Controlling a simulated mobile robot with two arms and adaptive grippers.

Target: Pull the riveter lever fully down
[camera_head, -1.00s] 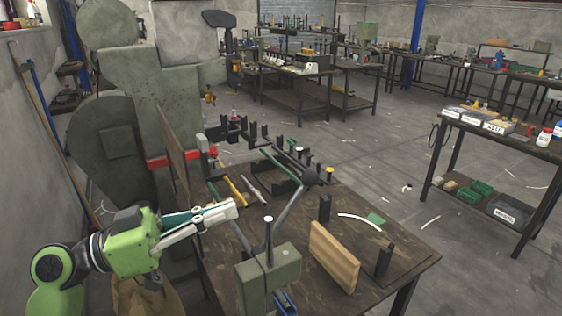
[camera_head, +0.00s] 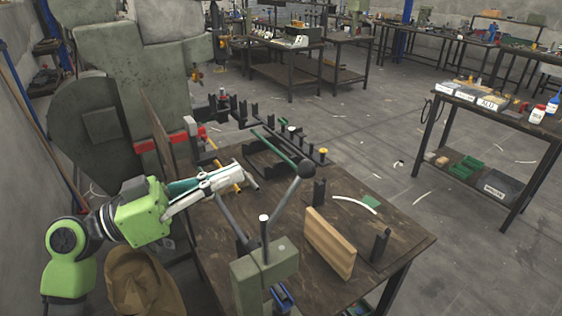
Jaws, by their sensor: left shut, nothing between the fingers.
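A green-grey riveter (camera_head: 264,274) stands at the near edge of the wooden bench. Its grey lever (camera_head: 288,201) slants up to the right and ends in a black ball knob (camera_head: 306,169). The lever is raised. My left gripper (camera_head: 240,174) comes in from the left above the bench with its fingers together and nothing between them. Its tips are left of the knob at about the same picture height, with a visible gap and no contact with the lever. My right gripper is not in view.
A wooden block (camera_head: 330,243) and black upright brackets (camera_head: 380,246) stand right of the riveter on the bench (camera_head: 400,225). A black rack (camera_head: 268,160) with rods lies behind. A large green machine (camera_head: 155,80) rises at the back left.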

